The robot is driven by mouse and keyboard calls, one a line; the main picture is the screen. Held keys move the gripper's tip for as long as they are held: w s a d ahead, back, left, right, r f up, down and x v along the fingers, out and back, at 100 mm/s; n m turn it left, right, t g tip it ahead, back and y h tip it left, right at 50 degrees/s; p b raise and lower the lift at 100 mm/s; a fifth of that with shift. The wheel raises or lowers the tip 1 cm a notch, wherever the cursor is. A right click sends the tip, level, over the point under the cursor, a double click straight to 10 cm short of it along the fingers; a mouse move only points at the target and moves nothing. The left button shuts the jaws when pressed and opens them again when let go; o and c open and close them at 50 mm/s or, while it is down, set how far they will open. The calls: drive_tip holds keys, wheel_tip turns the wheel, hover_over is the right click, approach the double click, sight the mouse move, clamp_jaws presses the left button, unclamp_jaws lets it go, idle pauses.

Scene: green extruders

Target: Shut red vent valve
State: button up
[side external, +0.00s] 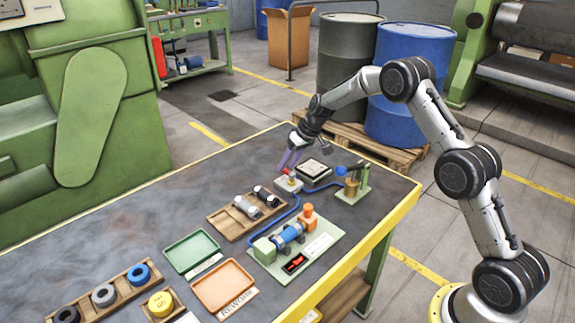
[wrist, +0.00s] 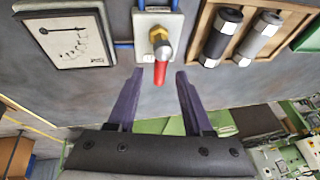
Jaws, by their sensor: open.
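The red vent valve has a red lever (wrist: 160,72) and a brass and silver body (wrist: 159,38) on a light plate (wrist: 144,55). In the wrist view the lever points down the picture, toward my gripper. In the side view the valve (side external: 291,173) sits on a small grey block near the table's far edge. My gripper (wrist: 159,76) is open, with its purple fingers apart on either side of the lever's end in the wrist view. In the side view my gripper (side external: 289,158) is just above and beside the valve; I cannot tell whether it touches the lever.
Blue hose (side external: 284,217) runs to a blue pump (side external: 287,235). A brass fitting stand (side external: 353,187) is to the right.

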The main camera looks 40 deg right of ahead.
drive_tip(key=shift+w+a+f, duration=0.1)
drive_tip(key=shift+w+f, duration=0.1)
drive_tip(key=shift+f, duration=0.2)
clamp_jaws()
